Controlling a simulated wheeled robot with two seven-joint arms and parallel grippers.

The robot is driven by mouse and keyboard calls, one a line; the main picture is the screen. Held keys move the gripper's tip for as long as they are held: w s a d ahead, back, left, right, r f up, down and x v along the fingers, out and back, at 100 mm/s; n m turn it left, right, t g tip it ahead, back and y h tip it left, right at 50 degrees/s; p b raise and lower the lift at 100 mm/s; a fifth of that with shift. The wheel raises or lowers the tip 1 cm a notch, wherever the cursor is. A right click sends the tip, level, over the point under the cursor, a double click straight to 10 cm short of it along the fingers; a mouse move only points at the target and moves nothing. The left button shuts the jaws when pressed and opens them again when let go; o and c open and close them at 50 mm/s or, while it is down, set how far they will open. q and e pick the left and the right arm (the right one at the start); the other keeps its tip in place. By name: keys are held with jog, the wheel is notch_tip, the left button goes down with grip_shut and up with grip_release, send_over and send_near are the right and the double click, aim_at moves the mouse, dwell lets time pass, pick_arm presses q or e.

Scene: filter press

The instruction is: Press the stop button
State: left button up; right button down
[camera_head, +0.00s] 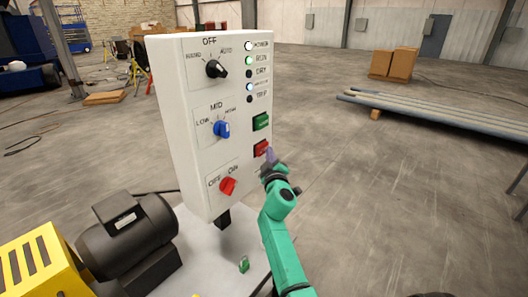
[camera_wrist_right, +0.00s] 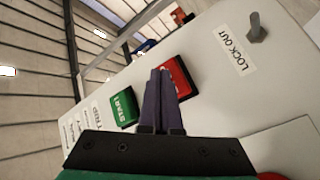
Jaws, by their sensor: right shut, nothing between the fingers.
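The red stop button (camera_head: 261,148) is on the right side of the white control panel's (camera_head: 188,85) front, below a green button (camera_head: 261,121). My right gripper (camera_head: 269,156) is shut and empty, with its fingertips at the red button's lower right. In the right wrist view the dark fingers (camera_wrist_right: 160,74) overlap the red button (camera_wrist_right: 180,78) and hide part of it and its lettering. I cannot tell whether the tips touch the button. The green button (camera_wrist_right: 124,107) there reads START. My left gripper is not in view.
The panel also carries a black knob (camera_head: 216,69), a blue knob (camera_head: 221,129), a red knob (camera_head: 227,186) and a column of lamps (camera_head: 249,72). A dark motor (camera_head: 127,237) stands at the lower left. A LOCK OUT label (camera_wrist_right: 237,50) sits beside a metal peg (camera_wrist_right: 256,27).

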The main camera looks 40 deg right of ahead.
jog(key=shift+w+a+b, duration=0.2)
jog(key=shift+w+b, duration=0.25)
jog(key=shift+w, duration=0.1)
dwell(0.9)
jog(key=shift+s+d+p, duration=0.3)
jog(key=shift+s+p, duration=0.25)
jog(key=shift+s, duration=0.4)
jog(key=s+p, duration=0.1)
jog(key=s, duration=0.1)
jog(key=s+d+p, duration=0.1)
jog(key=s, duration=0.1)
jog(key=shift+s+d, duration=0.2)
jog(key=shift+s, duration=0.2)
dwell(0.4)
